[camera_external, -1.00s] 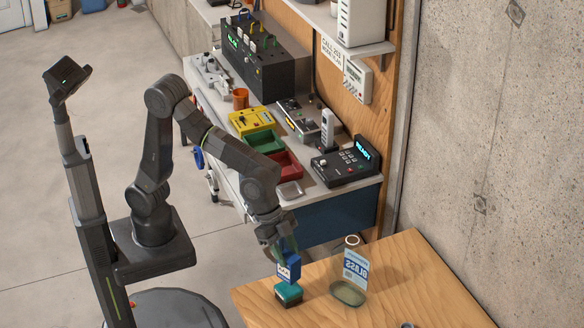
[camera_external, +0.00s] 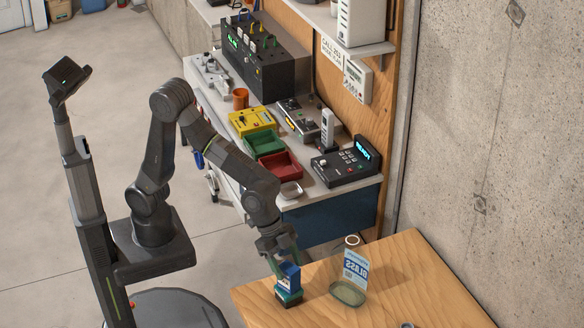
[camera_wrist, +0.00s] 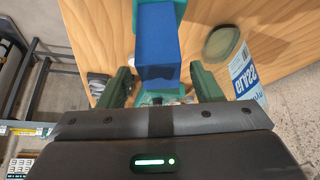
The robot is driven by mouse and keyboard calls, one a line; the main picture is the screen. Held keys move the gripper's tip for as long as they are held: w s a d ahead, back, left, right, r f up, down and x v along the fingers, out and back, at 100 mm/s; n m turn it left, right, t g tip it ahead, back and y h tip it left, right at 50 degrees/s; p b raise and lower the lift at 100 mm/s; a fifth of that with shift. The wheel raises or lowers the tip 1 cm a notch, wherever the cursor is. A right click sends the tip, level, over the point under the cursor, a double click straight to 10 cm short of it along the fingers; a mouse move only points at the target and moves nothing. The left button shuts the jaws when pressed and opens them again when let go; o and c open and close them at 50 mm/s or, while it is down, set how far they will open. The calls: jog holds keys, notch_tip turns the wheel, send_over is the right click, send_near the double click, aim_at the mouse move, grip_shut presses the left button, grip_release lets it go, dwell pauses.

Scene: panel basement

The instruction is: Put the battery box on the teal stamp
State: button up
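The battery box (camera_external: 289,278) is a blue block with a white label. It stands upright on the teal stamp (camera_external: 287,297), which sits on the wooden table. In the wrist view the box (camera_wrist: 158,45) stands between my two green fingers, with a visible gap on each side. Parts of the teal stamp (camera_wrist: 181,8) show past the box; the rest is hidden behind it. My gripper (camera_external: 284,262) is open just above and around the top of the box, and it also shows in the wrist view (camera_wrist: 161,72).
The table (camera_external: 420,280) is clear farther right. A workbench with red (camera_external: 281,166) and green (camera_external: 264,143) trays and several devices lies behind.

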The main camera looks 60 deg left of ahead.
jog(key=shift+r+p, duration=0.3)
jog(key=v, duration=1.1)
jog(key=shift+a+r+b, duration=0.25)
jog(key=shift+r+b, duration=0.05)
jog(key=shift+b, duration=0.1)
jog(key=shift+s, duration=0.1)
jog(key=x, duration=1.2)
jog(key=shift+d+r, duration=0.1)
jog(key=shift+r, duration=0.9)
